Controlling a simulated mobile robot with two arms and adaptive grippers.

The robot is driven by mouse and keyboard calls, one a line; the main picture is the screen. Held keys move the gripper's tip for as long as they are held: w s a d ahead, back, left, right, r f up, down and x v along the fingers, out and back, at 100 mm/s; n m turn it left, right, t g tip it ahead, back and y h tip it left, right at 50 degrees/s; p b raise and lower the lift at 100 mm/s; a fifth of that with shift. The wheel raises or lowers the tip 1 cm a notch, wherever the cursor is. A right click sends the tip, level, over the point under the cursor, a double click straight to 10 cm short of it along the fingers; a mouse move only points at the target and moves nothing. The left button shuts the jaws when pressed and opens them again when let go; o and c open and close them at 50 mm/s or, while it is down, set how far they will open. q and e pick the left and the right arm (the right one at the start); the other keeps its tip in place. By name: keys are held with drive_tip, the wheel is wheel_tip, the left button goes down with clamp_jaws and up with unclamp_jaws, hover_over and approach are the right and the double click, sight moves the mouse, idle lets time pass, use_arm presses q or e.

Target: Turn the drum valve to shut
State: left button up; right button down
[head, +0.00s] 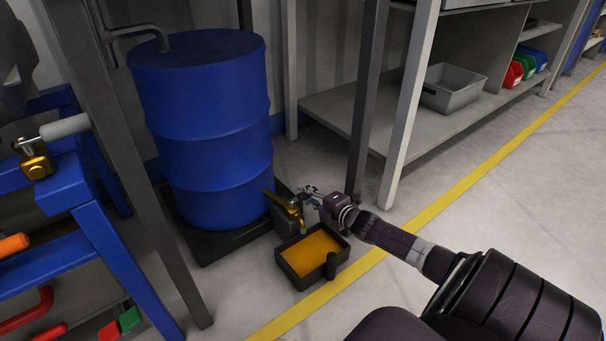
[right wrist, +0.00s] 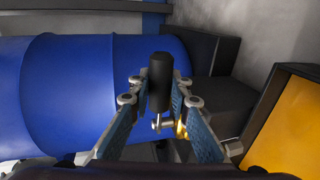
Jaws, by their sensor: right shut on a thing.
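The blue drum (head: 205,130) stands upright on a dark base, and it lies sideways across the right wrist view (right wrist: 80,95). Its brass valve (head: 287,204) sits low on the drum's right side, above a dark tray (head: 285,268) with an orange-yellow surface inside. My right gripper (head: 311,193) is at the valve. In the right wrist view its two fingers are on either side of the black valve handle (right wrist: 160,78), shut on it. A metal stem and a bit of brass show below the handle. My left gripper is not in view.
A grey shelf post (head: 368,100) rises close behind my right wrist. A shelf to the right holds a grey bin (head: 452,90) and small coloured bins. A blue frame (head: 75,190) stands at the left. The floor at the right is clear beyond the yellow line (head: 450,195).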

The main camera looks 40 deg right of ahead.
drive_tip(key=c, duration=1.8)
unclamp_jaws()
drive_tip(key=shift+w+a, duration=0.1)
drive_tip(key=shift+a, duration=0.05)
drive_tip(key=shift+o, duration=0.2)
drive_tip(key=shift+s, duration=0.4)
drive_tip(key=d+v, duration=0.1)
drive_tip(key=v, duration=1)
drive_tip(key=shift+a+r, duration=0.15)
drive_tip(key=shift+a, duration=0.3)
drive_tip(key=shift+s, duration=0.1)
